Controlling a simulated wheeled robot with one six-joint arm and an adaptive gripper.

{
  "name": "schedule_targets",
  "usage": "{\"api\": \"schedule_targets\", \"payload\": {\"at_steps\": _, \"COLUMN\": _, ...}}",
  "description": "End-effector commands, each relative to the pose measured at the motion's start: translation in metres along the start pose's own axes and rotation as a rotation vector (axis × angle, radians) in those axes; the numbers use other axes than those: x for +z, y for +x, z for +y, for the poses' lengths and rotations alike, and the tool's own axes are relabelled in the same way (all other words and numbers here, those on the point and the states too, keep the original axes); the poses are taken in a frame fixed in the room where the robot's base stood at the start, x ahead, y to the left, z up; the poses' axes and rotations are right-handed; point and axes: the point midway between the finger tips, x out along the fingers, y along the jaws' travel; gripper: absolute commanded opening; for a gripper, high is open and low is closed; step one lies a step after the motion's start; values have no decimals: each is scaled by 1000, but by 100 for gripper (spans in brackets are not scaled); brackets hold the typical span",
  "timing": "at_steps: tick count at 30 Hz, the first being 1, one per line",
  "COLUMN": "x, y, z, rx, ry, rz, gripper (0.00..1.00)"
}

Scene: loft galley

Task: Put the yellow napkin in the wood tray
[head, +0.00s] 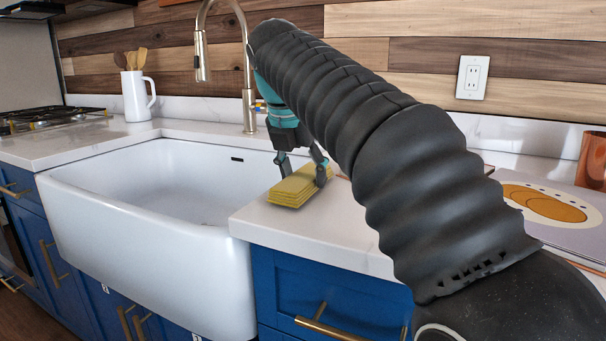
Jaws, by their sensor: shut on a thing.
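The yellow napkin (295,189) is a folded, layered stack at the counter's edge, just right of the sink. My gripper (303,172) points down over it, with one finger on each side, and is shut on it. I cannot tell whether the napkin touches the counter or is slightly above it. I cannot make out the wood tray; my arm covers much of the counter to the right of the napkin.
A white sink (180,185) lies left of the napkin, with a tall faucet (249,95) behind it. A white utensil pitcher (136,97) stands far left. A copper-coloured cup (592,160) and a flat patterned item (545,208) are at right.

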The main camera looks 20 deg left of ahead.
Motion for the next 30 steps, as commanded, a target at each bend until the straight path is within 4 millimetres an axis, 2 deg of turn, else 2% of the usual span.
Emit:
{"api": "schedule_targets", "payload": {"at_steps": 14, "x": -3, "y": 7, "z": 0, "rx": 0, "ry": 0, "rz": 0, "gripper": 27}}
{"api": "schedule_targets", "payload": {"at_steps": 15, "x": -3, "y": 7, "z": 0, "rx": 0, "ry": 0, "rz": 0, "gripper": 64}}
{"api": "schedule_targets", "payload": {"at_steps": 18, "x": -3, "y": 7, "z": 0, "rx": 0, "ry": 0, "rz": 0, "gripper": 85}}
{"api": "schedule_targets", "payload": {"at_steps": 30, "x": -1, "y": 2, "z": 0, "rx": 1, "ry": 0, "rz": -1, "gripper": 85}}
